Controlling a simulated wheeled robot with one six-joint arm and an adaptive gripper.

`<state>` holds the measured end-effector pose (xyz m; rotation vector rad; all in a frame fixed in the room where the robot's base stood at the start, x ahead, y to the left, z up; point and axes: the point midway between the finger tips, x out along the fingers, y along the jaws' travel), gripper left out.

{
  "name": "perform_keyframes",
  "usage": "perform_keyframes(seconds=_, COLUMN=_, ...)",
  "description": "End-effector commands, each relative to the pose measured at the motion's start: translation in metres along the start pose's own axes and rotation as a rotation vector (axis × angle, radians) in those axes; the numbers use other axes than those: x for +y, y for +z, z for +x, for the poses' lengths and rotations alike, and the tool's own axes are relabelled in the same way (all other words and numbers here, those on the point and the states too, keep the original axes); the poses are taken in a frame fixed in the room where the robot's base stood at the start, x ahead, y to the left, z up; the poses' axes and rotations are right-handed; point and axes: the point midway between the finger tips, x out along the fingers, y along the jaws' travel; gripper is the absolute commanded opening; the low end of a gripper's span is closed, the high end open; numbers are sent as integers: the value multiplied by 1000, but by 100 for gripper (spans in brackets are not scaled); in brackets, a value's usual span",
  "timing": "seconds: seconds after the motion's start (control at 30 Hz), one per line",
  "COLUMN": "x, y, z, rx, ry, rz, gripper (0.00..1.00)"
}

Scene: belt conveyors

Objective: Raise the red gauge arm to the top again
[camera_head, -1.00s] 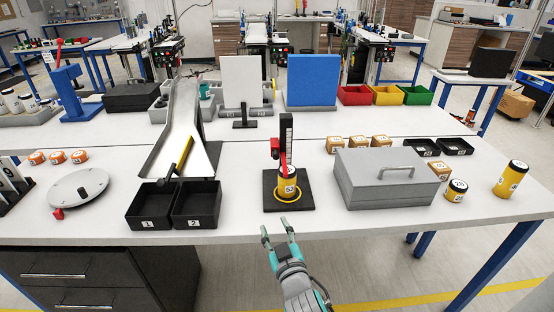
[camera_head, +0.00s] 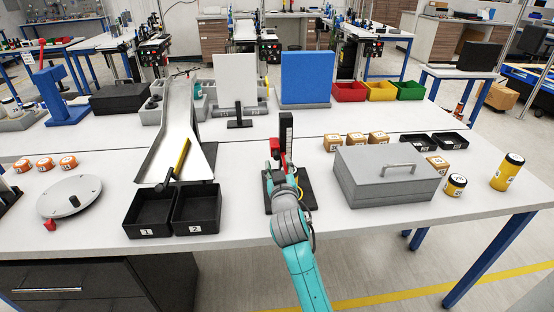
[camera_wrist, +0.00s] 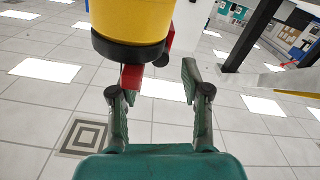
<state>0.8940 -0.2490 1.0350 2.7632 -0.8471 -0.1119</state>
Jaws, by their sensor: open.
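The gauge stands near the table's front edge in the head view, with a black upright post (camera_head: 287,128) on a black base (camera_head: 307,195). Its red arm (camera_head: 275,148) shows beside the post, low on it. My gripper (camera_head: 281,172) is in front of the post, over the base, and hides the yellow canister there. In the wrist view my gripper (camera_wrist: 150,82) is open. The yellow canister (camera_wrist: 133,18) with its black end fills the top of that view. A red part of the arm (camera_wrist: 131,77) shows close to the left finger; contact cannot be told.
Two black bins (camera_head: 150,212) stand left of the gauge, below a metal chute (camera_head: 181,130). A grey lidded box (camera_head: 388,178) stands close on the right. Yellow canisters (camera_head: 508,172) are further right. Bare table lies between the bins and the gauge.

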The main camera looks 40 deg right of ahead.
Motion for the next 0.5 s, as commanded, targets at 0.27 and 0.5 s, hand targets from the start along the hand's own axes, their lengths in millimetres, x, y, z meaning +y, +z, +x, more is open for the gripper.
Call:
perform_keyframes(seconds=0.27, x=0, y=0, z=30, rx=0, ry=0, rz=-1, gripper=47)
perform_keyframes(seconds=0.5, x=0, y=0, z=34, rx=1, ry=0, rz=0, gripper=47)
